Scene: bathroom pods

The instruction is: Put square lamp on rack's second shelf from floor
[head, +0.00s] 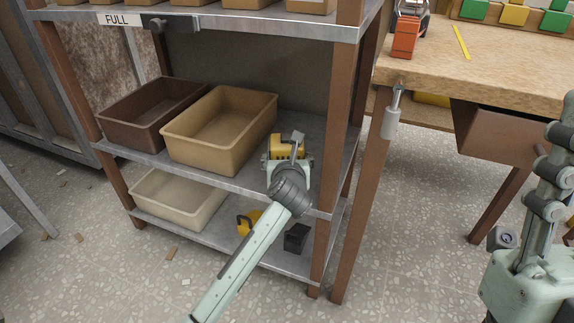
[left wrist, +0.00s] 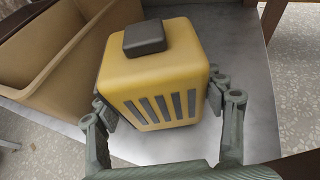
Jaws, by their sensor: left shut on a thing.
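The square lamp, a yellow block with dark slats and a dark cap, shows in the head view (head: 287,143) and large in the left wrist view (left wrist: 160,60). My left gripper (head: 288,160) is shut on it, with a finger on each side in the left wrist view (left wrist: 162,100). The lamp is at the rack's second shelf from the floor (head: 235,186), right of the tan bin. It looks upright. I cannot tell whether its base touches the shelf, as the gripper and lamp hide that spot. My right gripper is not in view.
On the second shelf stand a tan bin (head: 222,150) and a brown bin (head: 130,135). The lowest shelf holds a cream bin (head: 160,204), a yellow object (head: 246,222) and a black object (head: 297,238). A rack post (head: 340,110) stands to the right, near a workbench (head: 475,80).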

